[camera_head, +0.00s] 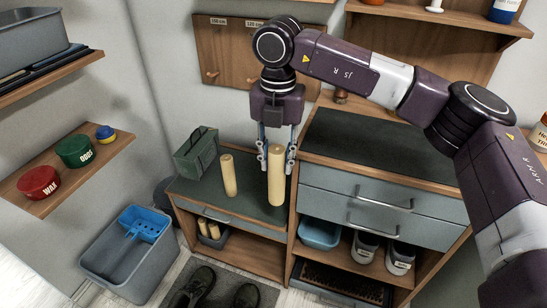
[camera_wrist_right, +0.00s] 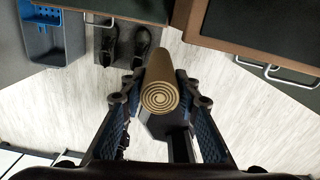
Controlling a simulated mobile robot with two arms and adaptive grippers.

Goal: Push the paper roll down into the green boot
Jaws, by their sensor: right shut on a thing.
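My right gripper (camera_head: 276,158) is shut on a tan paper roll (camera_head: 277,182), held upright at the front of the low bench. In the right wrist view the roll's spiral end (camera_wrist_right: 160,96) shows between the fingers. I cannot tell whether its lower end touches the bench top. A second tan roll (camera_head: 229,176) stands on the bench to the left. A pair of dark boots stands on the floor mat below: the left boot (camera_head: 194,286) looks dark olive, the right boot (camera_head: 246,296) is cut off by the picture edge. My left gripper is not in view.
A green bag (camera_head: 197,153) stands at the back left of the low bench (camera_head: 195,187). The higher drawer cabinet (camera_head: 375,150) borders it on the right. A grey bucket with a blue tray (camera_head: 128,258) stands on the floor left of the mat (camera_head: 223,287).

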